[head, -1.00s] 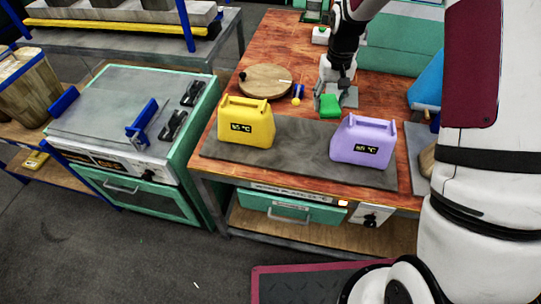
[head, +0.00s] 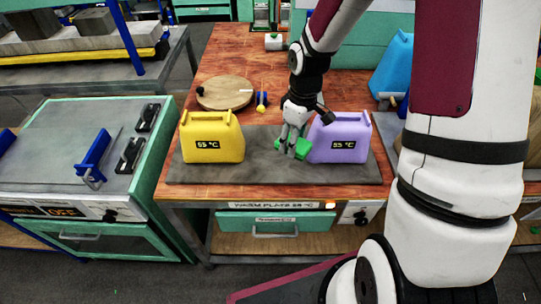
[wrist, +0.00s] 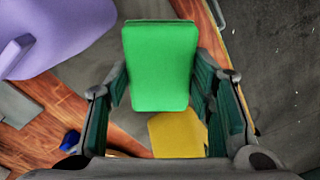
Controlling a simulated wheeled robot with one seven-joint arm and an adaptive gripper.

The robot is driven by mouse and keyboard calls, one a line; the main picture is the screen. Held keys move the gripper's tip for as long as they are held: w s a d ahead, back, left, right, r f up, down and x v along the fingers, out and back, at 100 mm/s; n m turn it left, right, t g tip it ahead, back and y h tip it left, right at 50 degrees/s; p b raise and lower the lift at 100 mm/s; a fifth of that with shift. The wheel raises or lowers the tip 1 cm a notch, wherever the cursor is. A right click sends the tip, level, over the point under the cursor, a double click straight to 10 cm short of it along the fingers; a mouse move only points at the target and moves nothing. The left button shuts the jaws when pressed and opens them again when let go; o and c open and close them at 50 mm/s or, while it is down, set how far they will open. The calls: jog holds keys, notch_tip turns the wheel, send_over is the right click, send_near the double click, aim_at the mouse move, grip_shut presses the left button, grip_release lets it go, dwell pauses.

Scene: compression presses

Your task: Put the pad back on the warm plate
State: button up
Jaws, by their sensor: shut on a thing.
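The green pad (head: 302,149) is held in my gripper (head: 292,146), between the yellow and purple canisters. In the wrist view the pad (wrist: 160,66) fills the space between the two fingers. The warm plate (head: 262,167) is the dark grey slab along the table's front edge, above a "WARM PLATE 55 °C" label. My gripper and the pad are over this plate; whether the pad touches it I cannot tell. My fingers hide part of the pad in the head view.
On the plate stand the yellow canister (head: 213,137) at left and the purple canister (head: 339,139) close right of the pad, both showing 55 °C. A round wooden board (head: 225,93) and a small blue-and-yellow item (head: 262,101) lie behind. Bare plate shows between the canisters.

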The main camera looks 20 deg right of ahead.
jog(key=s+f+n+b, duration=0.4)
jog(key=s+f+n, duration=0.1)
jog(key=s+n, duration=0.25)
jog(key=b, duration=0.2)
send_over(274, 156)
jog(key=shift+d+f+m, duration=0.1)
jog(key=shift+f+m, duration=0.25)
jog(key=shift+f, duration=2.2)
jog(key=shift+f, duration=0.15)
jog(key=o, duration=1)
jog(key=shift+o, duration=0.5)
